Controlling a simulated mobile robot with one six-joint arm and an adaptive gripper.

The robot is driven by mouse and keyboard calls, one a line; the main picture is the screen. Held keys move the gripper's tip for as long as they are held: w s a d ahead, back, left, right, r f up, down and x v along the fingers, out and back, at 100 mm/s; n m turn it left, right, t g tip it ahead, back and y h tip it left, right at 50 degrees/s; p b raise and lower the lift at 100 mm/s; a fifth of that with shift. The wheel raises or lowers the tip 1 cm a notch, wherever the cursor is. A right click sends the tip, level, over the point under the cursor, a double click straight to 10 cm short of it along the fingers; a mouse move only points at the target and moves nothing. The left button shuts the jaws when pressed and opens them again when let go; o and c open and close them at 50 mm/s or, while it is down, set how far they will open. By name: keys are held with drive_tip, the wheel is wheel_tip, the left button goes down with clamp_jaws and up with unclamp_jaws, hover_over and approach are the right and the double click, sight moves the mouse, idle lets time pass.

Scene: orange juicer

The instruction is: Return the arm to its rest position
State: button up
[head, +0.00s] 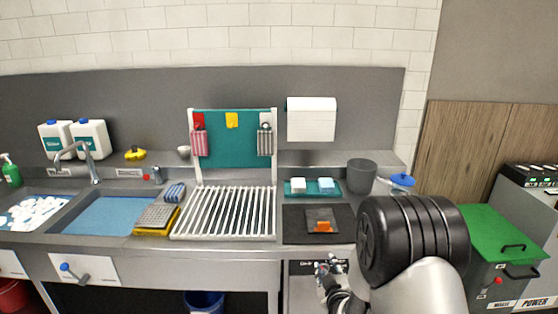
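My arm rises at the lower right, with a large black ribbed joint (412,240) and a light grey link in the foreground. My gripper (328,268) shows small and partly cut off by the frame's lower part, in front of the counter edge and below the dark mat. I cannot make out whether its fingers are apart, and I see nothing clearly held in it. The arm hides part of the counter's right end.
The counter holds a dark mat (292,232) with a grey and orange item (322,226), a white slatted rack (222,212), a grey bin (361,176) and sinks at left. A green-lidded container (487,231) stands right of my arm.

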drive_tip(key=s+r+m+g, duration=0.4)
drive_tip(key=s+r+g, duration=0.1)
drive_tip(key=s+r, duration=0.9)
drive_tip(key=s+r+m+g, duration=0.2)
drive_tip(key=s+r+g, duration=0.1)
drive_tip(key=s, duration=2.1)
drive_tip(key=shift+a+r+m+g, duration=0.15)
drive_tip(key=shift+m+g, duration=0.25)
drive_tip(key=shift+g, duration=0.5)
drive_tip(key=shift+o, duration=0.4)
